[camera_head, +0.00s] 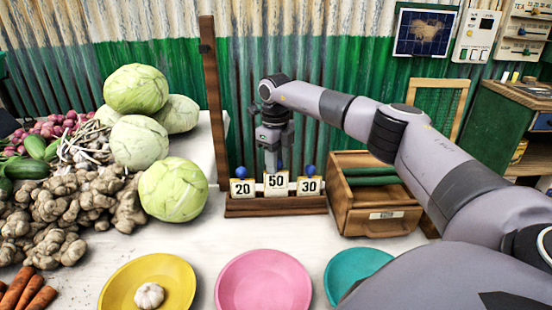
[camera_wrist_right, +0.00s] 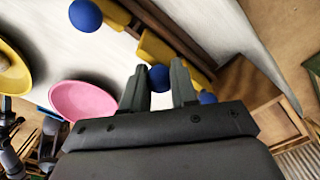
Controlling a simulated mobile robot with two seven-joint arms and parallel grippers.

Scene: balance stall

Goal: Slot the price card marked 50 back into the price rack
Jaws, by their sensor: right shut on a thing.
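The price card marked 50 (camera_head: 277,184) is upright at the middle of the wooden price rack (camera_head: 277,208), between the card marked 20 (camera_head: 241,188) and the card marked 30 (camera_head: 309,186). Its top stands slightly higher than theirs; I cannot tell if it is fully seated. My right gripper (camera_head: 272,166) comes down from above, shut on this card's blue knob. The right wrist view shows the knob (camera_wrist_right: 159,78) between the two fingertips (camera_wrist_right: 158,86). The knobs of the other cards show on either side. My left gripper is not in view.
A wooden crate (camera_head: 357,222) stands right of the rack. Yellow (camera_head: 120,290), pink (camera_head: 262,290) and teal (camera_head: 345,268) plates lie in front; garlic (camera_head: 148,295) is on the yellow one. Cabbages (camera_head: 172,190) and ginger are at left. A wooden post (camera_head: 212,100) rises behind the rack's left end.

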